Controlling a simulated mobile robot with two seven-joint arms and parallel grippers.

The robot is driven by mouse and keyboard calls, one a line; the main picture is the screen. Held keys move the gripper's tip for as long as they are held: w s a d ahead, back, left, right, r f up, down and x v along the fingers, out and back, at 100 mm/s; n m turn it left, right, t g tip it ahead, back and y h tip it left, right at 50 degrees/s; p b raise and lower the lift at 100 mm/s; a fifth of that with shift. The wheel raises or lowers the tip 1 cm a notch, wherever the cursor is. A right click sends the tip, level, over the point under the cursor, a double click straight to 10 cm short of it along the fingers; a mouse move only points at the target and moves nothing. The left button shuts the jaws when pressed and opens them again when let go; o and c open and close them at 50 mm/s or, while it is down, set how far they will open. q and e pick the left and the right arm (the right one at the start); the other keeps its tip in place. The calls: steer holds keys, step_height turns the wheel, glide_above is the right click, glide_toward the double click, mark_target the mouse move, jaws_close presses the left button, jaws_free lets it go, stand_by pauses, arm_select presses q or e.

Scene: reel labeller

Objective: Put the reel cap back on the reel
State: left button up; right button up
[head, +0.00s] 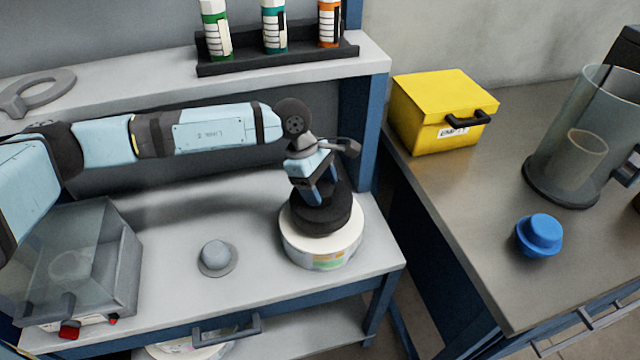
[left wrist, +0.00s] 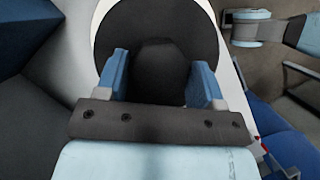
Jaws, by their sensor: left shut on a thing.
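The reel (head: 318,252) is a thick white roll with a coloured label on its side, at the front right of the grey table. The reel cap (head: 322,218) is a black disc with a raised middle. It is over the top of the reel, and I cannot tell if it touches. My left gripper (head: 321,192) points down from above and is shut on the cap's raised middle. In the left wrist view the blue fingers (left wrist: 161,70) flank the dark cap (left wrist: 160,32), with the white reel rim behind it. My right gripper is not in view.
A grey knob (head: 215,257) stands on the table (head: 180,290) left of the reel. A clear-lidded box (head: 100,250) is at the left. A rack of bottles (head: 290,57) is on the shelf behind. The right bench holds a yellow box (head: 425,110), blue knob (head: 540,235) and clear container (head: 560,165).

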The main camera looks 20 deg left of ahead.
arm_select(q)
steer(key=shift+f+b, duration=0.8)
steer(key=shift+f, duration=0.3)
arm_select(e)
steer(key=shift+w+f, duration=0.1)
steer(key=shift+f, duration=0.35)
arm_select(q)
steer(key=o, duration=1.3)
steer(key=shift+c, duration=0.2)
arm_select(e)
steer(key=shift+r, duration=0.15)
arm_select(q)
steer(key=v, duration=1.2)
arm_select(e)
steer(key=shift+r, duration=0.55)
arm_select(q)
steer(key=shift+d, duration=0.1)
